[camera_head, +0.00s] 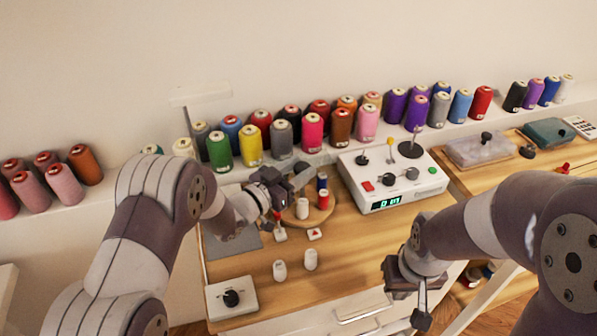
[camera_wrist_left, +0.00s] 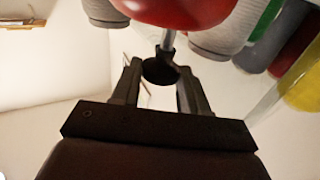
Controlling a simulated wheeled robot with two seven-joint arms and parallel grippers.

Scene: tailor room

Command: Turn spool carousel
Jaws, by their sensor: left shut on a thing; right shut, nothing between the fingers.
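The spool carousel (camera_head: 318,216) is a round wooden disc on the table, with a white spool (camera_head: 302,208), a red spool (camera_head: 324,199) and a blue spool (camera_head: 321,182) showing. My left gripper (camera_head: 283,192) is at its left rear edge and hides part of it. In the left wrist view, a black knob (camera_wrist_left: 160,72) on a thin metal stem sits between the fingers, which are shut on it. A red rounded thing (camera_wrist_left: 175,12) is close beyond. My right gripper (camera_head: 421,306) is shut and empty, pointing down near the table's front right.
A white control box (camera_head: 388,178) with a green display stands right of the carousel. Several thread spools line the shelf behind.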

